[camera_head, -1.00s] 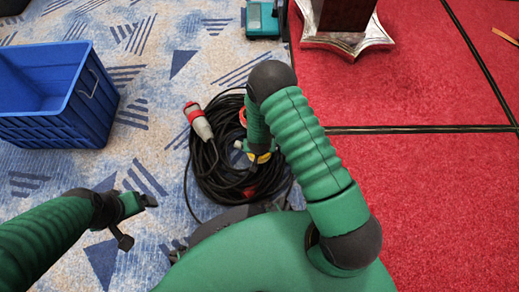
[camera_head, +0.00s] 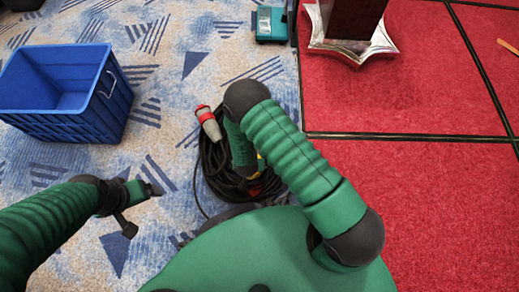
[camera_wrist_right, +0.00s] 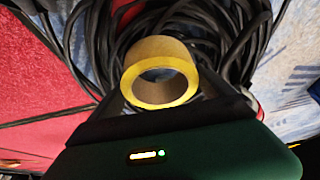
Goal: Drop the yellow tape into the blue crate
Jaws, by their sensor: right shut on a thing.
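The yellow tape (camera_wrist_right: 160,48) is a roll held between the fingers of my right gripper (camera_wrist_right: 160,98), with its hole facing the wrist camera. In the head view only a small yellow patch of the tape (camera_head: 261,163) shows beside my right forearm. My right gripper is mostly hidden there, over the black cable coil. The blue crate (camera_head: 88,122) stands on the carpet at the upper left, and the visible part of its inside looks empty. My left gripper (camera_head: 141,207) is open and empty, below the crate in the picture, with its fingers apart.
A black cable coil (camera_head: 213,172) with a red-and-grey plug (camera_head: 209,123) lies under my right arm. A teal case (camera_head: 270,24) and a silver star-shaped base (camera_head: 352,50) are at the back. Patterned carpet between crate and coil is clear; red carpet (camera_head: 420,190) fills the right.

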